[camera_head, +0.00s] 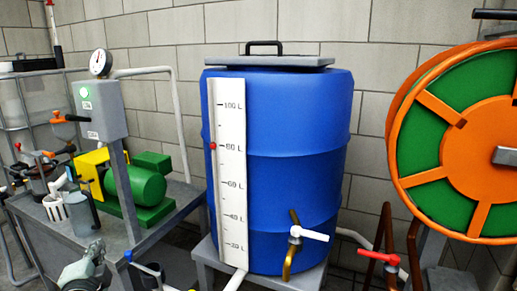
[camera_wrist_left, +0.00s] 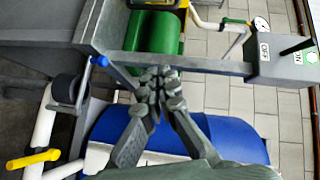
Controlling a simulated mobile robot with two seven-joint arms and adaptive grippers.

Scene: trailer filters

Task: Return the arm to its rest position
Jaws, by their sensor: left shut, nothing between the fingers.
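My left gripper (camera_head: 96,250) shows at the bottom left of the head view, in front of the metal pump bench. In the left wrist view its grey fingers (camera_wrist_left: 158,84) are shut with their tips together and nothing between them. Behind the fingers in that view are the blue drum (camera_wrist_left: 225,135) and the green pump motor (camera_wrist_left: 155,32). My right gripper is in neither view.
The blue drum (camera_head: 300,130) stands on a grey stand, with a level scale (camera_head: 229,180) and a white-handled tap (camera_head: 308,233). The bench carries a green motor (camera_head: 140,186) and grey control box (camera_head: 98,110). An orange-green hose reel (camera_head: 420,140) is at right. A red-handled valve (camera_head: 378,257) stands below it.

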